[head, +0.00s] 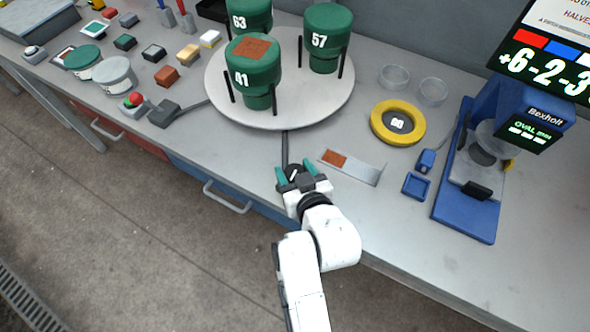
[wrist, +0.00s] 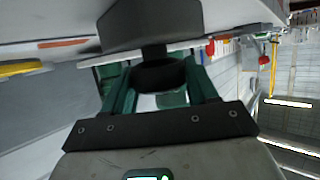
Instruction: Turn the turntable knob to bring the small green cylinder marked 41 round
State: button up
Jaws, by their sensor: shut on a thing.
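The green cylinder marked 41 (head: 262,78) stands upright at the front left of the round white turntable (head: 318,112), with a rust-brown patch on its top. Green cylinders marked 57 (head: 323,52) and 63 (head: 262,12) stand behind it; 63 is cut by the picture's top edge. A dark rod runs from the turntable to a black knob (head: 293,171) at the table's front. My gripper (head: 300,177) is shut on this knob, teal fingers on either side. The wrist view shows the dark knob (wrist: 158,74) between the fingers.
A yellow ring marked 60 (head: 378,124), clear dishes (head: 394,76) and a blue machine (head: 468,205) stand to the right. A metal plate (head: 363,172) lies just right of my gripper. A red button (head: 135,99) and several small blocks are at left.

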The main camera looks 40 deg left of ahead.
jog(key=c, duration=0.4)
jog(key=shift+m+t+h+p, duration=0.3)
jog(key=shift+m+t, duration=0.1)
jog(key=o, duration=1)
jog(key=b+v, duration=0.1)
jog(key=v, duration=1)
jog(key=shift+w, duration=0.1)
